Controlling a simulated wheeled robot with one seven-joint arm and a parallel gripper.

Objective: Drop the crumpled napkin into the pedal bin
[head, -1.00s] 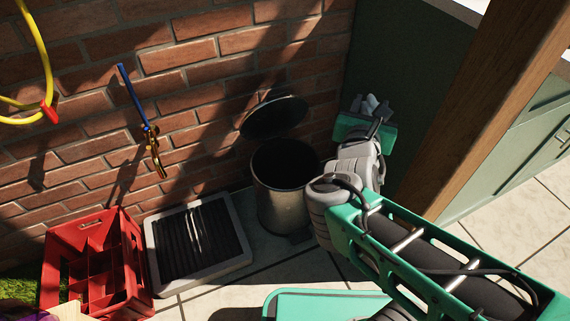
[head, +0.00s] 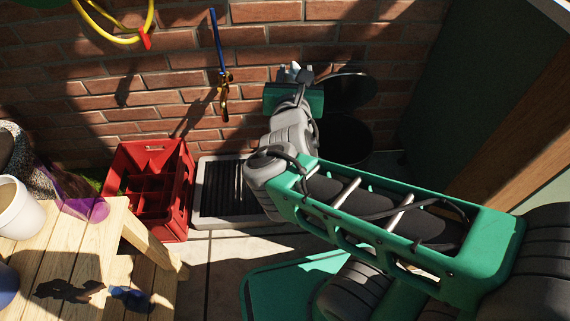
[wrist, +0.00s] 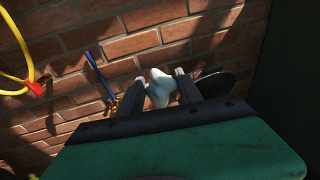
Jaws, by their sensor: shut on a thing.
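My gripper (wrist: 160,90) is shut on the crumpled napkin (wrist: 159,85), a white lump between the two dark fingers in the wrist view. In the head view the napkin (head: 294,71) shows small and pale at the arm's end, in front of the brick wall. The pedal bin (head: 345,138) stands against the wall with its dark round lid (head: 350,91) raised. My arm covers part of the bin, and its inside is dark. The gripper is to the left of the raised lid in the head view. The lid also shows at the right in the wrist view (wrist: 226,82).
A grey tray with a dark ribbed middle (head: 205,212) and a red crate (head: 186,190) stand left of the bin. A wooden table (head: 60,250) with a white pot (head: 20,212) is at the left. A blue-handled tap (head: 219,60) and yellow hose (head: 110,40) are on the wall.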

